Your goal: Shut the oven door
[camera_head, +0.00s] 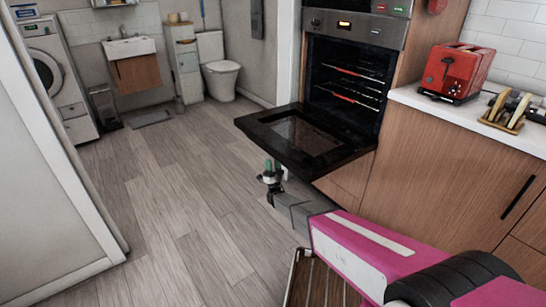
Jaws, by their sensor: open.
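The oven (347,75) is built into a wood cabinet in the upper right part of the head view. Its black oven door (300,138) is folded down and stands open, about level, with a dark glass panel. The racks inside the oven show. My gripper (268,172) is at the end of my pink arm, close to the lower left edge of the door in the picture. It is small in view and open, with nothing seen in it. I cannot tell whether it touches the door or how far below it lies.
A counter (530,139) with a red toaster (452,72) and a small rack (506,110) stands right of the oven. A white partition (50,190) is on the left. The wood floor (160,210) between is clear. A toilet (217,65) and sink (130,47) are far back.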

